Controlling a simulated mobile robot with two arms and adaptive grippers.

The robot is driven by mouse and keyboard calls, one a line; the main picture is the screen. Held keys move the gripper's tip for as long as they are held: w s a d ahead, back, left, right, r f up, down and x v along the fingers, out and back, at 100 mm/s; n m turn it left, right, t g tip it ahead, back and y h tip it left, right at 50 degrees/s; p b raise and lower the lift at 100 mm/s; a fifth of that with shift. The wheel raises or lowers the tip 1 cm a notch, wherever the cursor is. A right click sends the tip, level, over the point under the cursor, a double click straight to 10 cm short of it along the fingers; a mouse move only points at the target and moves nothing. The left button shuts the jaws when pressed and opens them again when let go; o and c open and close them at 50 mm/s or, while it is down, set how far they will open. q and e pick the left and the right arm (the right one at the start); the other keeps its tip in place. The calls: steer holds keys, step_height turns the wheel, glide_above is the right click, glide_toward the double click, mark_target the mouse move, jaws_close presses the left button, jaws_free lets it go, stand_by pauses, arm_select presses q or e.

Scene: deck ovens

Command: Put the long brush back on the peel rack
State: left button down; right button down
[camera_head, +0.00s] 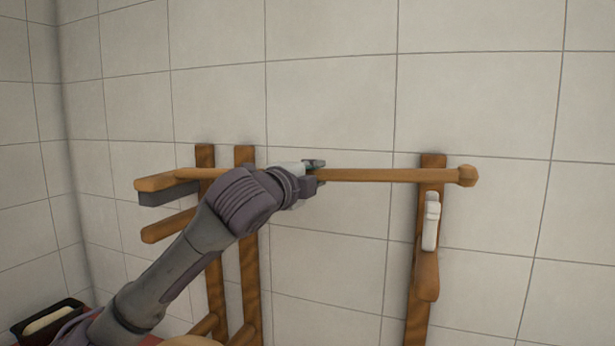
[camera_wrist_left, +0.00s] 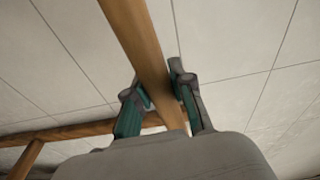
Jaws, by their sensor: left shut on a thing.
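The long brush has a straight wooden handle (camera_head: 390,175) with a round knob at its right end. At the left end is a wooden part with dark bristles (camera_head: 168,196) under it. The brush lies about level across the upper posts of the wooden peel rack (camera_head: 249,280). My left gripper (camera_head: 314,178) is shut around the middle of the handle, between the posts. The left wrist view shows both fingers on either side of the handle (camera_wrist_left: 138,40). Whether the brush bears on the rack's pegs is unclear. My right gripper is out of view.
The rack's right post (camera_head: 418,320) carries a peg and a small white piece (camera_head: 431,222). A lower peg (camera_head: 167,227) sticks out at left. A black tray (camera_head: 22,331) with a pale item stands bottom left. The tiled wall above is clear.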

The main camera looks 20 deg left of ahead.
arm_select(q)
steer(key=shift+w+r, duration=0.15)
steer(key=shift+w, duration=0.9)
steer(key=shift+s+f+b, duration=0.1)
steer(key=shift+f+b, duration=0.7)
steer(key=shift+f, duration=1.2)
steer(key=c, duration=0.9)
jaws_free()
steer(key=shift+f, duration=0.1)
steer(key=s, duration=0.4)
steer(key=s+a, duration=0.1)
steer(key=s, duration=0.3)
steer(key=s+a, duration=0.1)
steer(key=s, duration=0.3)
